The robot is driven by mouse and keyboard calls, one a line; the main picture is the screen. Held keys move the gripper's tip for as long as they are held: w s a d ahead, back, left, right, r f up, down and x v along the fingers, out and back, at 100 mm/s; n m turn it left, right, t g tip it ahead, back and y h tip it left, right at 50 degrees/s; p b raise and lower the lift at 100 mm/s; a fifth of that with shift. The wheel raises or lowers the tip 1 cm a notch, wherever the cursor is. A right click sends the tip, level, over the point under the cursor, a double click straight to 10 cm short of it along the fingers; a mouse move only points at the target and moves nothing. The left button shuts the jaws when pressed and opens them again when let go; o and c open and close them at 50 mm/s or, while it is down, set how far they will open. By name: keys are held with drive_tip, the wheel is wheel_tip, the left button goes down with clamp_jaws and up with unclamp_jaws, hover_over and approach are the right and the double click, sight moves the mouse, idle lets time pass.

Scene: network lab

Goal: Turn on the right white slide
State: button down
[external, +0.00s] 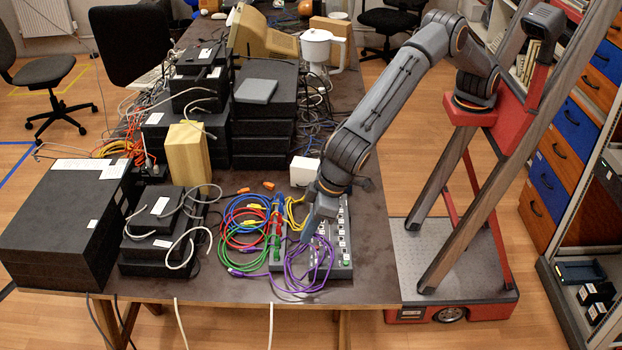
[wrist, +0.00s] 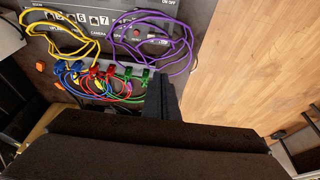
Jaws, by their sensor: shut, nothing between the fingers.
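A dark grey control panel (external: 343,262) lies near the table's front edge, with rows of small white parts and a green button. It also shows at the top of the wrist view (wrist: 62,5), with printed numbers and an ON OFF label. I cannot tell the right white slide apart from the other small white parts. My gripper (external: 307,238) points down over the left side of the panel and hides part of it. Its fingers (wrist: 161,85) are closed together and empty. I cannot tell whether they touch anything.
Purple cable (external: 297,265) loops over the panel's front left. Yellow cable (wrist: 62,42) lies across its other end. A strip with blue, red and green cables (external: 245,222) lies just left. A white box (external: 304,171) stands behind. Black equipment boxes (external: 68,225) fill the table's left.

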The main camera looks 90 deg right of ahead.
sight(315, 261)
drive_tip(key=p+x, duration=0.2)
drive_tip(key=x, duration=0.7)
drive_tip(key=s+p, duration=0.1)
drive_tip(key=s, duration=0.2)
drive_tip(key=shift+s+r+p, duration=0.1)
drive_tip(key=shift+r+p, duration=0.05)
drive_tip(key=shift+p, duration=0.15)
drive_tip(key=shift+s, duration=0.4)
drive_tip(key=shift+s, duration=1.1)
drive_tip(key=shift+w+f+b, duration=0.25)
drive_tip(key=shift+w+b, duration=0.1)
drive_tip(key=shift+w, duration=0.1)
drive_tip(key=w+b, duration=0.1)
drive_tip(key=w+r+b, duration=0.1)
drive_tip(key=w, duration=0.1)
drive_tip(key=shift+w, duration=0.2)
drive_tip(key=b+v, duration=0.2)
drive_tip(key=v, duration=0.7)
drive_tip(key=shift+s+r, duration=0.15)
drive_tip(key=shift+s, duration=0.1)
